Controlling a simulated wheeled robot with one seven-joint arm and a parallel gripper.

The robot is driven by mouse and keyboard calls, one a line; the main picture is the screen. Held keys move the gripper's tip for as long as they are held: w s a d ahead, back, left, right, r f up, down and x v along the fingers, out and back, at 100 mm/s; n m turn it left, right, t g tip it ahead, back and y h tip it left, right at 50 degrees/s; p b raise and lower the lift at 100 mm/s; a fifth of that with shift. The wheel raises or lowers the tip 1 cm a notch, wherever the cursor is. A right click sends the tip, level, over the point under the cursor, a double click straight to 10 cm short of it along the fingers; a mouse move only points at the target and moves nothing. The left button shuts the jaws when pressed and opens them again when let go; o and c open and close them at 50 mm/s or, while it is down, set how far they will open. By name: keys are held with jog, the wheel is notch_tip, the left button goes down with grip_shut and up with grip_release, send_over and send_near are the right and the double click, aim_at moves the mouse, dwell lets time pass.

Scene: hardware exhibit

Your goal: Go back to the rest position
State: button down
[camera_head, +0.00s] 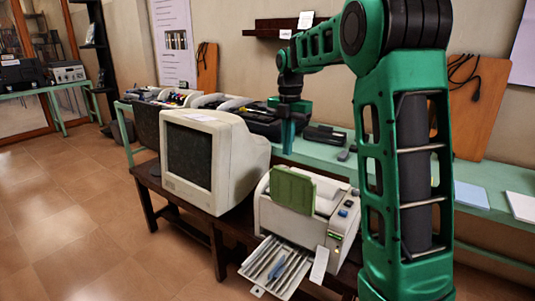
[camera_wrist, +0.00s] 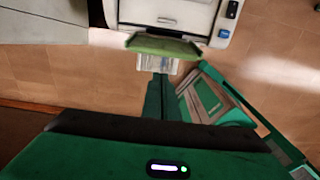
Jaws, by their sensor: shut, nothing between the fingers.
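My gripper (camera_head: 287,137) points down from the end of my green arm, behind and above the monitor and printer in the head view. In the wrist view my gripper (camera_wrist: 158,82) shows its dark green fingers together, with nothing seen between them. A white printer (camera_head: 310,214) with a raised green panel (camera_head: 292,188) stands on a dark wooden table. It also shows at the top of the wrist view (camera_wrist: 185,14), with its green panel (camera_wrist: 165,46) just beyond the fingertips.
A bulky old monitor (camera_head: 205,160) stands left of the printer. A long green bench (camera_head: 325,152) with several devices runs along the wall behind. A dark wall shelf (camera_head: 277,28) hangs above it. The tiled floor (camera_head: 75,215) is clear at left.

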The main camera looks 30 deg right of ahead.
jog(key=s+f+m, duration=0.3)
jog(key=s+m, duration=0.7)
jog(key=s, duration=0.2)
jog(key=s+f+m, duration=0.3)
jog(key=s+m, duration=0.7)
jog(key=s, duration=0.3)
jog(key=s+f+m, duration=0.4)
jog(key=s+m, duration=0.6)
jog(key=s, duration=0.2)
jog(key=shift+s+a, duration=0.25)
jog(key=shift+a, duration=0.1)
jog(key=shift+w+f, duration=0.2)
jog(key=shift+w, duration=0.4)
